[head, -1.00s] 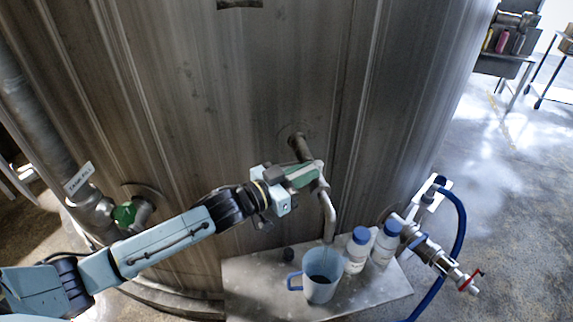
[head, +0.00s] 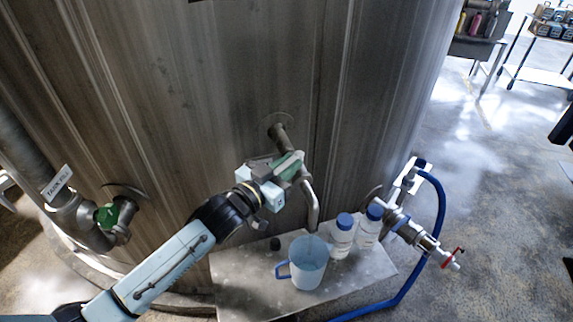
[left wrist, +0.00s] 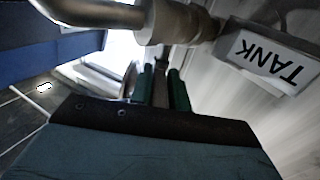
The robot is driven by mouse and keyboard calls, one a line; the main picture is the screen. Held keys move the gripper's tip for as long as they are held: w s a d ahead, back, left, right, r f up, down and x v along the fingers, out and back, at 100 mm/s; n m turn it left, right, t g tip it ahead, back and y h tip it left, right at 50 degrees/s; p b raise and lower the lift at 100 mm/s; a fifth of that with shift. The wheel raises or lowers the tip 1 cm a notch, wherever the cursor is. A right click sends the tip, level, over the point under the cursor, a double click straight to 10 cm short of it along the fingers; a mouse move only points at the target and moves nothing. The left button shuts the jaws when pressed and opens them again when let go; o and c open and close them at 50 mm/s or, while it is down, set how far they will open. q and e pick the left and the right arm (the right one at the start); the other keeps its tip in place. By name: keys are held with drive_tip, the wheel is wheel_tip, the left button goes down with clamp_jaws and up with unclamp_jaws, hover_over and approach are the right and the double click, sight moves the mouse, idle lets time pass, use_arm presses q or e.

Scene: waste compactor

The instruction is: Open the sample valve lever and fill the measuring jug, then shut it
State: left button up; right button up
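The sample valve (head: 280,137) sticks out of the tank wall, with its bent spout (head: 312,205) pointing down. My left gripper (head: 288,166) is at the valve and covers most of its lever. In the left wrist view its two green fingers (left wrist: 163,92) stand on either side of the grey lever strip (left wrist: 160,72), which seems to fill the gap. The blue translucent measuring jug (head: 307,270) stands upright under the spout, handle to the left. Its liquid level and any stream are too unclear to tell. My right gripper is not in view.
The jug stands on a metal shelf (head: 240,275) with a small black cap (head: 275,244) and two blue-capped bottles (head: 341,238) (head: 369,224). A second valve with a red handle (head: 455,257) and a blue hose (head: 438,205) is at right. A green-handled tank fill valve (head: 107,214) is at left.

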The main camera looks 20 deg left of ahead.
use_arm(q)
drive_tip(key=o, duration=0.4)
drive_tip(key=b+v, duration=0.1)
drive_tip(key=v, duration=1.2)
drive_tip(key=shift+s, duration=0.2)
